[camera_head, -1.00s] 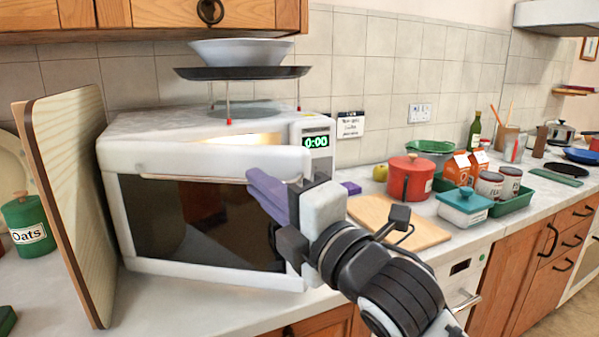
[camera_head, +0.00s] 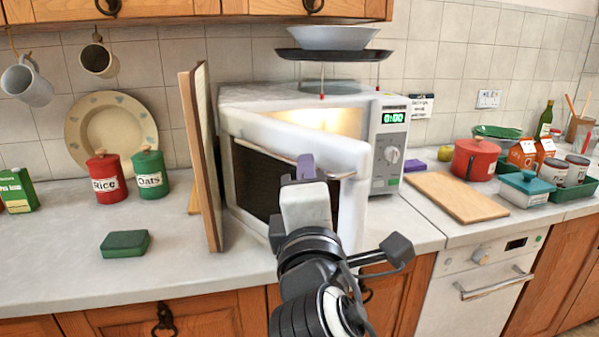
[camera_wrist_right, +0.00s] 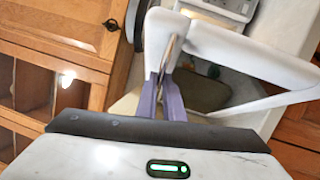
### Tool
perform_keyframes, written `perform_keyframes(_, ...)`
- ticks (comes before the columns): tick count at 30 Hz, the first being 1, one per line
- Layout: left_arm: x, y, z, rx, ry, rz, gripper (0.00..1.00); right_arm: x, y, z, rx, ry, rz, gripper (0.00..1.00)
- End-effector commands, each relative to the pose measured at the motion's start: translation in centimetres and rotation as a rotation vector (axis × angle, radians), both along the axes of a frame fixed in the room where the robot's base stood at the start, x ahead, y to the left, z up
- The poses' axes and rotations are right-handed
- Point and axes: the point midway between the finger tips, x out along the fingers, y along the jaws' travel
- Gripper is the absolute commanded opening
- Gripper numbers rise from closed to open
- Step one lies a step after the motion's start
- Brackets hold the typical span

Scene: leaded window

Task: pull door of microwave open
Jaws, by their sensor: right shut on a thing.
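The white microwave (camera_head: 388,155) stands on the counter, with a lit green display and a dial on its right side. Its door (camera_head: 350,155) stands partly open, swung out toward me, and light shows inside above the door's top edge. My right gripper (camera_head: 306,168) is at the door's front and is shut on the door handle (camera_head: 342,176), a thin metal bar. In the right wrist view its purple fingers (camera_wrist_right: 172,95) close around the handle (camera_wrist_right: 170,55) beside the white door (camera_wrist_right: 240,50). My left gripper is not in view.
A wooden board (camera_head: 203,150) stands upright close to the microwave's left side. A rack with a black tray (camera_head: 330,54) and a bowl (camera_head: 325,37) is above the microwave. A chopping board (camera_head: 455,196) lies to the right.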

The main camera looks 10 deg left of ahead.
Motion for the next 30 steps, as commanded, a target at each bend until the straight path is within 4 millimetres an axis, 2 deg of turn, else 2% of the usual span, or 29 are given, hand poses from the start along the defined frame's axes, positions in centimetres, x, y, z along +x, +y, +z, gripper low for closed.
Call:
perform_keyframes(9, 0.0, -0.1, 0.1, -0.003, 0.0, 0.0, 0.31, 0.1, -0.1, 0.1, -0.001, -0.003, -0.005, 0.0)
perform_keyframes(10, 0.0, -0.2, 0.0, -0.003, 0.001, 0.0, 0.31, 0.1, -0.1, 0.2, -0.001, -0.003, -0.005, 0.11)
perform_keyframes(13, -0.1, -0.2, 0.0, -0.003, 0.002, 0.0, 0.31, 0.1, 0.0, 0.1, -0.001, -0.003, -0.003, 0.26)
perform_keyframes(23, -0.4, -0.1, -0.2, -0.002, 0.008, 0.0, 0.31, -0.2, 0.0, 0.0, -0.001, -0.001, 0.0, 0.26)
perform_keyframes(26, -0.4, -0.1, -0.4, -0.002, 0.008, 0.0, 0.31, -1.2, -0.2, -0.2, -0.001, -0.001, 0.001, 0.26)
perform_keyframes(30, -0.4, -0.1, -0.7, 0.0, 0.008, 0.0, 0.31, -3.7, -0.7, -0.6, 0.001, -0.001, 0.001, 0.26)
